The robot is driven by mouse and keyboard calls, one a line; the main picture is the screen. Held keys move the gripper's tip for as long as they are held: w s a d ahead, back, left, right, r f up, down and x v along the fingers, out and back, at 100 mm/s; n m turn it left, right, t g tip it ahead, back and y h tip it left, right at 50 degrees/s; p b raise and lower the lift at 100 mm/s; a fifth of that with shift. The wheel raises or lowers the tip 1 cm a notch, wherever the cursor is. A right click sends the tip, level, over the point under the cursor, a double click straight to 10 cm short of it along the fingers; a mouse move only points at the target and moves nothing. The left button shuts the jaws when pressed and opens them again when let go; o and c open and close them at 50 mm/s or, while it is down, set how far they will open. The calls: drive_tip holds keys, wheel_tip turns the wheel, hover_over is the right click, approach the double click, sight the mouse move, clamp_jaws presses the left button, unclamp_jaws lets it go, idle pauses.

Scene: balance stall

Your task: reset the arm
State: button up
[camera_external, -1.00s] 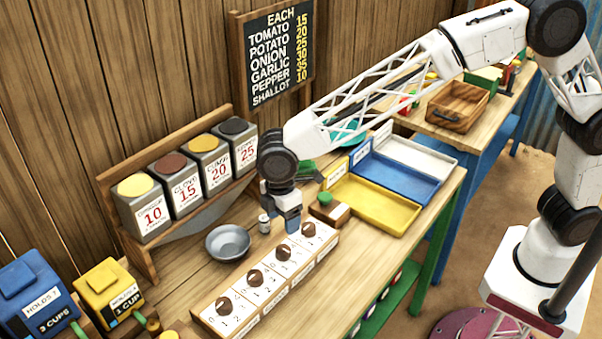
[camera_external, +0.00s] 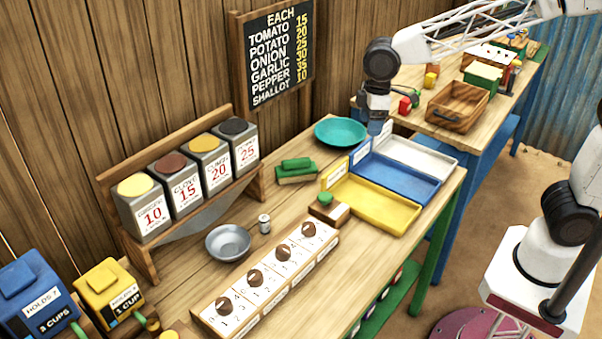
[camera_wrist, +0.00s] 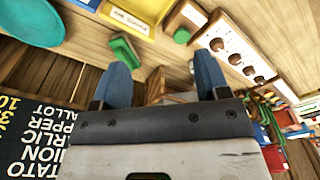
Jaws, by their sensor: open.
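A teal plate (camera_external: 341,132) lies on the table just left of the gripper. It also shows at the top left of the wrist view (camera_wrist: 32,20).
A yellow tray (camera_external: 372,218), a blue tray (camera_external: 421,188) and a white tray (camera_external: 438,163) line the right side. Several spice canisters (camera_external: 188,195) stand on a rack by the wall. A grey bowl (camera_external: 228,243) and a dial board (camera_external: 232,315) are on the table. A wooden crate (camera_external: 437,120) is behind.

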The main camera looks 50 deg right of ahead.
drive_tip(key=s+d+r+m+t, duration=0.1)
drive_tip(key=s+d+m, duration=0.1)
drive_tip(key=s+d, duration=0.55)
drive_tip(key=s+d+r+m, duration=0.25)
drive_tip(key=s+d, duration=0.25)
drive_tip(key=d, duration=0.6)
drive_tip(key=s+d+f+m, duration=0.2)
drive_tip(key=s+d, duration=0.3)
drive_tip(key=s, duration=0.2)
drive_tip(key=s+d+f+m+t, duration=0.1)
drive_tip(key=s+d+f+m, duration=0.1)
drive_tip(key=s+d, duration=0.3)
drive_tip(key=shift+s+f+m+h, duration=0.15)
drive_tip(key=shift+s+m+h, duration=0.25)
drive_tip(key=shift+s, duration=1)
drive_tip(key=shift+w+a, duration=0.1)
drive_tip(key=shift+w, duration=0.05)
idle(0.4)
